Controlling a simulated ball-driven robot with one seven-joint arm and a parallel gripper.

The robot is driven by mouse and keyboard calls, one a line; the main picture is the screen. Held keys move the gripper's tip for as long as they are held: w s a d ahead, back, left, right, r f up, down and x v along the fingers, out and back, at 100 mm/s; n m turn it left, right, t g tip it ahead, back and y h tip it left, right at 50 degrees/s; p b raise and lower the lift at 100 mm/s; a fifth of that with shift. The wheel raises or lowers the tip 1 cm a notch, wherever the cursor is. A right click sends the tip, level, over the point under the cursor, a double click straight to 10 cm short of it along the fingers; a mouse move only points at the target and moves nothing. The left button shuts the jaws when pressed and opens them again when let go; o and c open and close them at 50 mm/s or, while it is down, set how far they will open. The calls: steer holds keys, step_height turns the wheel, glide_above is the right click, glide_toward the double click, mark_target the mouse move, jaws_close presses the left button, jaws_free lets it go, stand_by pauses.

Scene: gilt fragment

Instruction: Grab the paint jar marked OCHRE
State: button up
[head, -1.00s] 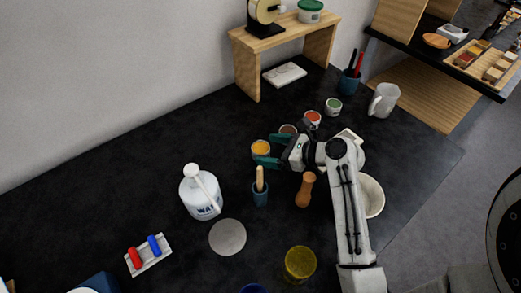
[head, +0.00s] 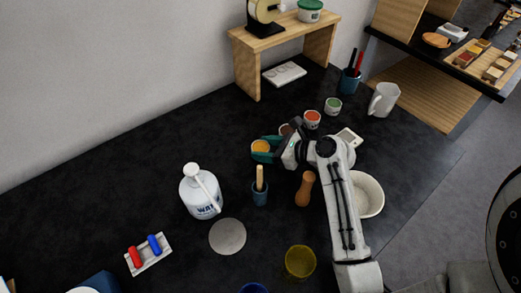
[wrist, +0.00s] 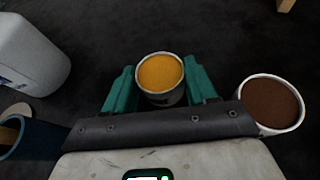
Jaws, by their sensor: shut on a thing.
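A small jar of yellow-orange paint (head: 260,146) stands on the dark table; I take it for the ochre one, but no label is readable. It shows in the wrist view (wrist: 160,73) between the green fingers. My gripper (head: 264,151) is shut on this jar, with one finger on each side of it; it also shows in the wrist view (wrist: 161,88). A jar of brown-red paint (wrist: 272,103) stands just to the right in the wrist view, partly behind my gripper in the head view. An orange-red jar (head: 312,119) and a green jar (head: 333,105) stand farther right.
A wooden pepper-mill-like piece (head: 305,190) and a white bowl (head: 369,195) are beside my arm.

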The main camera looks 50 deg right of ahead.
steer(key=shift+c, duration=1)
steer(key=shift+r, duration=0.1)
